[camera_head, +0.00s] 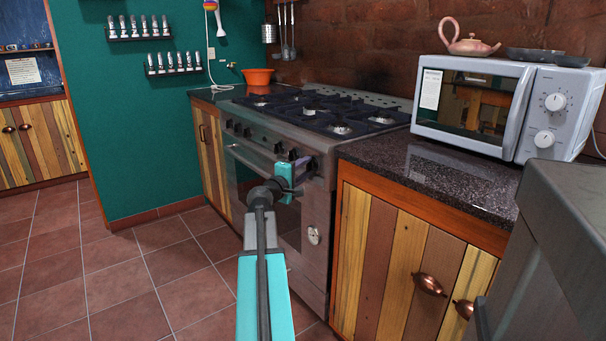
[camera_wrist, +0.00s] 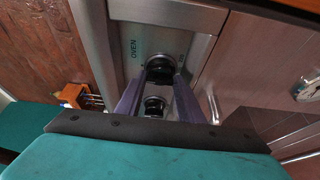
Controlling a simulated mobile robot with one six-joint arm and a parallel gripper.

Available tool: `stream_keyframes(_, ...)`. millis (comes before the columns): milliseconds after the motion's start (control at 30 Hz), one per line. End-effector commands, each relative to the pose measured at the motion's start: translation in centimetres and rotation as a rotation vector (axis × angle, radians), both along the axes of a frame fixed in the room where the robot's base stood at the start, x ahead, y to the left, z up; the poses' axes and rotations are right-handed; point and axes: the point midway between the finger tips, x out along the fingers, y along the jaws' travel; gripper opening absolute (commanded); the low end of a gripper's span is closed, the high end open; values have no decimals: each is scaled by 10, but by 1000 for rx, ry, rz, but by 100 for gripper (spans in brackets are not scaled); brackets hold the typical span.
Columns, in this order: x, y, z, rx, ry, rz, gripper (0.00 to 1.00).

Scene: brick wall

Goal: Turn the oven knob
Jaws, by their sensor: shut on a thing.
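The oven knob (camera_wrist: 159,66) is dark and round, on the steel front panel beside the printed word OVEN in the wrist view. My gripper (camera_wrist: 160,75) has its two purple fingers on either side of this knob, closed on it. In the head view my gripper (camera_head: 301,163) reaches the right end of the stove's (camera_head: 318,143) knob row; the fingers largely hide the gripped knob there. A second dark knob (camera_wrist: 154,106) shows between the fingers, nearer the palm in the wrist view.
The oven door handle (camera_head: 250,159) runs below the knobs. An orange bowl (camera_head: 258,76) sits left of the burners. The tiled floor (camera_head: 130,270) at left is clear.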

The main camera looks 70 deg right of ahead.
Motion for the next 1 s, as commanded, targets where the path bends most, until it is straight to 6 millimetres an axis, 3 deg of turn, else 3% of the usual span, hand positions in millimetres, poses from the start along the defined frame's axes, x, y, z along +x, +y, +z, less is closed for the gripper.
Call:
stream_keyframes(367,3,-1,4,-7,-2,8,12)
stream_keyframes(400,3,-1,3,-6,-2,8,41)
stream_keyframes(500,2,-1,3,-5,-2,6,53)
stream_keyframes(1000,1,4,0,-1,-3,3,53)
